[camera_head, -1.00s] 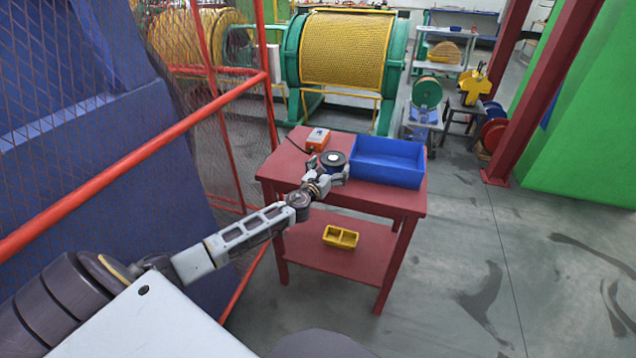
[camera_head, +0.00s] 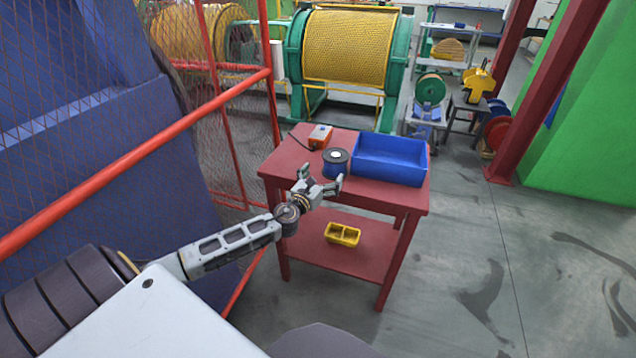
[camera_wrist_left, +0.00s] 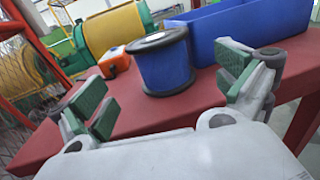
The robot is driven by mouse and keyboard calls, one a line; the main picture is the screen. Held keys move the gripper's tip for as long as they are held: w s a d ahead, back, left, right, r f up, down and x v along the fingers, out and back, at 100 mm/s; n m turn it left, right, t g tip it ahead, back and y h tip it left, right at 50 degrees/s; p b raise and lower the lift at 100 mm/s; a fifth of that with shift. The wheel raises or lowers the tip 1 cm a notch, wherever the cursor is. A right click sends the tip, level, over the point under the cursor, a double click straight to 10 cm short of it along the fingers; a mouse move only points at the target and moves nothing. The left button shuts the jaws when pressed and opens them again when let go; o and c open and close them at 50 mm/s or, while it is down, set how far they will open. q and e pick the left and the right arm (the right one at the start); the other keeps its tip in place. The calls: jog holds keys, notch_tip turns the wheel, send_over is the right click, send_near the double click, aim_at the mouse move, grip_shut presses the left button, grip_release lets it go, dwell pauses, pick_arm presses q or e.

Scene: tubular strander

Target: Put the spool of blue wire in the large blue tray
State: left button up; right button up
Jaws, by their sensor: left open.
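The spool of blue wire (camera_head: 335,162) stands upright on the red table, just left of the large blue tray (camera_head: 391,178). It has a dark top flange with a white centre. My left gripper (camera_head: 320,178) is open and empty at the table's front edge, in front of the spool and apart from it. In the left wrist view the spool (camera_wrist_left: 163,62) shows beyond and between the two green-padded fingers (camera_wrist_left: 165,95). The tray (camera_wrist_left: 250,25) is behind and to the right there. My right gripper is not in view.
The red table (camera_head: 385,200) also holds an orange box (camera_head: 320,136) with a cable, behind the spool. A yellow two-part bin (camera_head: 342,234) sits on the lower shelf. A red-railed mesh fence (camera_head: 135,155) stands to the left.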

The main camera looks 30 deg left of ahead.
pick_arm(q)
jog(key=shift+s+d, duration=0.2)
jog(key=shift+s, duration=1.7)
jog(key=shift+r, duration=0.1)
